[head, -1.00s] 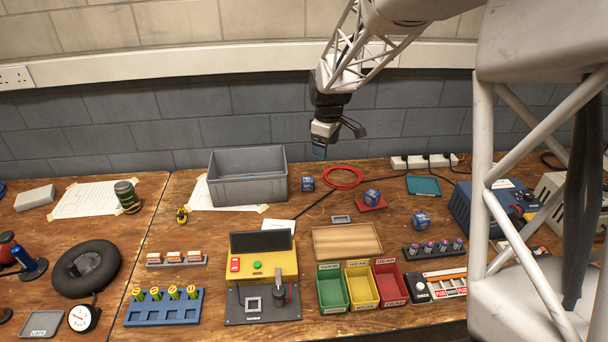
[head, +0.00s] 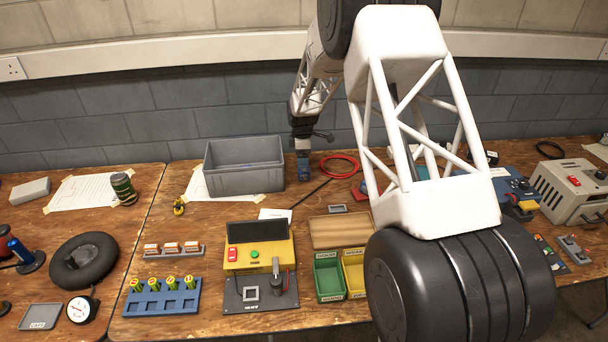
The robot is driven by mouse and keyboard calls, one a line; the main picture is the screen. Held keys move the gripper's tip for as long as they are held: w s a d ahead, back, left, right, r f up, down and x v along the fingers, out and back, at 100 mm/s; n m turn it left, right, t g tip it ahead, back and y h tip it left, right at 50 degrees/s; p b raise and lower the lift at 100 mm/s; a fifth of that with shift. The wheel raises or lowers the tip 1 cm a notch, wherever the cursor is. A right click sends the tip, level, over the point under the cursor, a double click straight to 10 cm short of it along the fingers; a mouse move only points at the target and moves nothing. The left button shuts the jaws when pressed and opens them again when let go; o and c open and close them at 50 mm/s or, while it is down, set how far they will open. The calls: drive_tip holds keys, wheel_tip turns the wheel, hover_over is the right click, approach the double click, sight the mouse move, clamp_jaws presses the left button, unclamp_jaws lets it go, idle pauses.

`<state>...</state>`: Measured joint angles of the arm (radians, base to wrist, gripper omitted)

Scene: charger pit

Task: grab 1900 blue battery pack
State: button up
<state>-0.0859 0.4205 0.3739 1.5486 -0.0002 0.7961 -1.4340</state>
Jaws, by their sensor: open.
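My gripper (head: 303,158) is at the far side of the bench, just right of the grey crate, pointing down with its jaws open. A small blue battery pack (head: 304,174) stands on the bench right under it. The jaws are at or just above the pack's top; I cannot tell whether they reach around it. The pack's label is too small to read, so I cannot confirm 1900. Another blue pack on a red tray (head: 357,194) is mostly hidden behind my arm, and a third is hidden entirely.
The grey crate (head: 245,182) stands close left of the gripper. A red cable ring (head: 339,167) lies to the right. The yellow tester (head: 258,258), a green bin (head: 328,278) and a yellow bin (head: 353,272) are in front. My arm covers the right-middle bench.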

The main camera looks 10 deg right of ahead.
sight(302, 173)
drive_tip(key=shift+w+a+f, duration=0.1)
drive_tip(key=shift+w+f, duration=0.25)
drive_tip(key=shift+f, duration=0.25)
drive_tip(key=shift+f, duration=1.3)
drive_tip(key=shift+f, duration=2.6)
drive_tip(key=c, duration=1.1)
drive_tip(key=shift+w+r, duration=0.1)
drive_tip(key=shift+c, duration=0.2)
